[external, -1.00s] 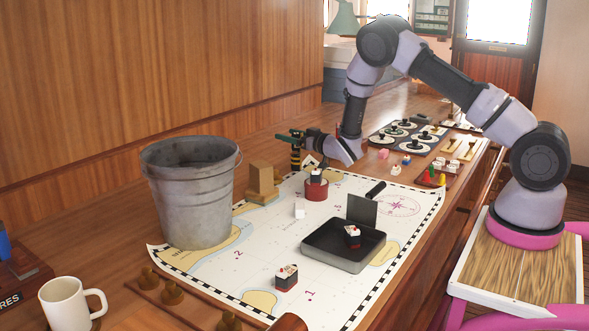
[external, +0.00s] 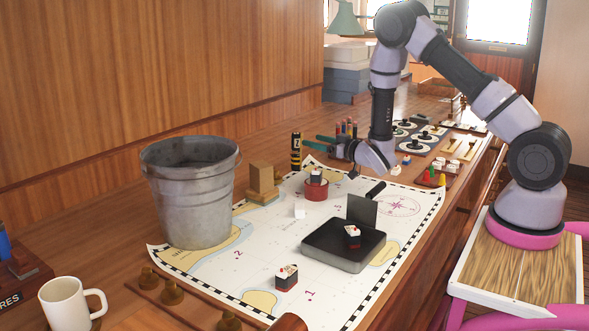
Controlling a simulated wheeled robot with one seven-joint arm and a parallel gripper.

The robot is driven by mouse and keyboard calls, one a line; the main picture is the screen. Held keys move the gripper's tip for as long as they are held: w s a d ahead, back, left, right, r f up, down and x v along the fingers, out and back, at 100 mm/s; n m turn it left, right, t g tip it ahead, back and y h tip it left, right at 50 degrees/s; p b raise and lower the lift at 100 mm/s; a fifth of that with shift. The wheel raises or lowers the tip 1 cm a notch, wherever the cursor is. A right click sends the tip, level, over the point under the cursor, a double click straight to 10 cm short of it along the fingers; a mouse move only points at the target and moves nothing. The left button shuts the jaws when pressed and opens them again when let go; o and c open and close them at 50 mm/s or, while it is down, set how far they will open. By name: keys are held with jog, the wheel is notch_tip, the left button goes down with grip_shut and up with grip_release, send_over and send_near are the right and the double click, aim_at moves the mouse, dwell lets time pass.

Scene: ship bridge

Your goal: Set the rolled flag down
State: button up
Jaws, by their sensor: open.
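The rolled flag (external: 296,152) appears to be the slim dark roll with yellow bands and a pale mark. It stands upright on the wooden counter, just past the far edge of the chart, near the wall. My gripper (external: 313,142) is to its right, with its green fingers pointing left toward it. The fingers are open and empty, and a gap shows between them and the roll. The foot of the roll is small in the view, but it looks to rest on the counter.
The chart (external: 215,268) carries a red round tin (external: 316,193), a black tray (external: 340,262) and small blocks. A wooden block (external: 262,180) and a metal bucket (external: 190,200) stand left. Several coloured upright sticks (external: 346,128) stand behind my gripper. A white mug (external: 65,303) is front left.

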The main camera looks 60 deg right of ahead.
jog(key=s+a+r+m+g, duration=0.2)
jog(key=s+r, duration=0.1)
jog(key=r, duration=0.7)
jog(key=s+a+r+m+g, duration=0.2)
jog(key=s+r, duration=0.2)
jog(key=r, duration=0.5)
jog(key=s+a+r+g+y, duration=0.1)
jog(key=s+a, duration=0.3)
jog(key=s, duration=0.6)
jog(key=s+a+r+n+g+y, duration=0.1)
jog(key=s+a+r+g, duration=0.2)
jog(key=s, duration=0.8)
jog(key=s+a+r+g+y, duration=0.2)
jog(key=s+a, duration=0.4)
jog(key=s, duration=0.5)
jog(key=shift+s+a+r+g, duration=0.2)
jog(key=shift+r+g, duration=0.1)
jog(key=shift+r, duration=0.55)
